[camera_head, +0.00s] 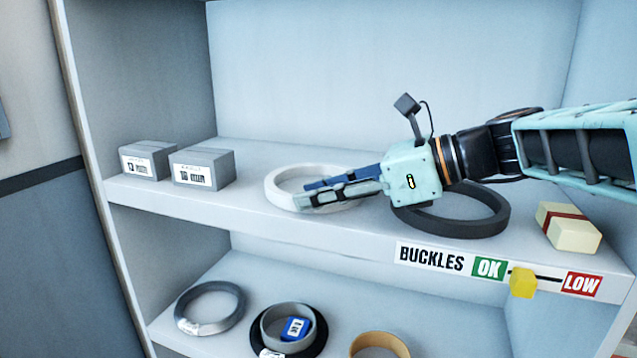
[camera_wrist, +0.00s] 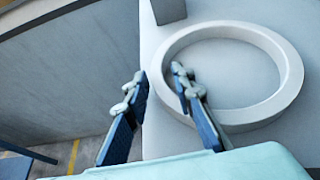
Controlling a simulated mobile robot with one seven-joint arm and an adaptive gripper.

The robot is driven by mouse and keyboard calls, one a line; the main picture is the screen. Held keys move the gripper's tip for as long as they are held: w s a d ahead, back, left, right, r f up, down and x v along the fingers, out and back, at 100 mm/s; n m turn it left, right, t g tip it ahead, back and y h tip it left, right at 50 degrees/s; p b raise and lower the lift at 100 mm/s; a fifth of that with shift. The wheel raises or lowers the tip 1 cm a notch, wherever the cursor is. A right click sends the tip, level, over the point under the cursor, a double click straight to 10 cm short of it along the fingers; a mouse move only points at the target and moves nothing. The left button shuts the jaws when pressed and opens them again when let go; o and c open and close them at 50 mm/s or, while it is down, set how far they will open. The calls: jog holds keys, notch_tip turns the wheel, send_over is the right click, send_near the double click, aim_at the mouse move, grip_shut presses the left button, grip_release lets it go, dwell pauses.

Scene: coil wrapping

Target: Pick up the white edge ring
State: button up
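The white edge ring (camera_head: 276,190) lies flat on the upper shelf, left of the black ring. In the wrist view the white ring (camera_wrist: 289,68) fills the right side. My gripper (camera_head: 304,194) reaches in from the right, with its fingers over the white ring and hiding part of it. In the wrist view my gripper (camera_wrist: 156,80) has its fingers apart. The ring's left wall shows between the fingertips, with one finger outside it and the other over the rim or opening. I cannot tell whether either finger touches the ring.
A black ring (camera_head: 478,229) lies under my wrist. Grey boxes (camera_head: 203,168) stand at the left and a cream block (camera_head: 569,229) at the right. The upper shelf edge (camera_head: 330,238) carries a BUCKLES label. More rings (camera_head: 210,308) lie on the lower shelf.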

jog(key=shift+x, duration=0.95)
jog(key=shift+c, duration=0.3)
grip_shut()
jog(key=shift+r, duration=0.1)
